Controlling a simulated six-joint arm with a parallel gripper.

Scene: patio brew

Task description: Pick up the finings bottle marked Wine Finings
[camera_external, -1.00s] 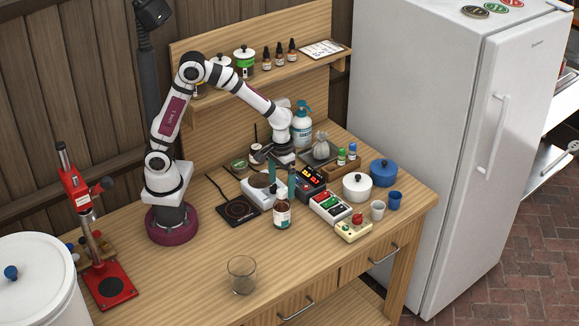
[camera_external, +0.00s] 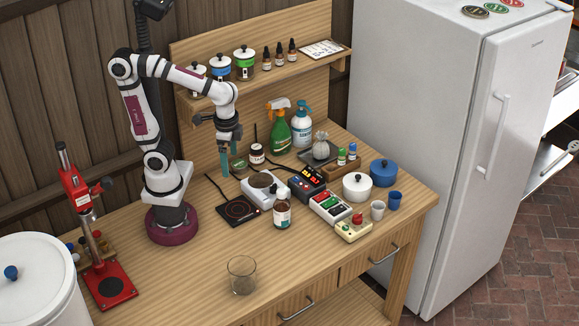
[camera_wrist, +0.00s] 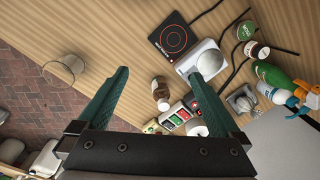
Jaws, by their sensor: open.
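Several small dark dropper bottles (camera_external: 279,54) stand on the shelf, labels also unreadable, so I cannot tell which bottle is marked Wine Finings. My gripper (camera_external: 229,168) is open and empty, raised above the bench behind and left of the brown bottle. Its teal fingers spread wide in the wrist view (camera_wrist: 166,68).
A hot plate (camera_external: 238,210), scale (camera_external: 262,198) and red-green control box (camera_external: 330,207) surround the bottle. Jars (camera_external: 257,154) and spray bottles (camera_external: 279,134) stand behind. A glass beaker (camera_external: 242,274) stands at the front, where the bench is mostly clear.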

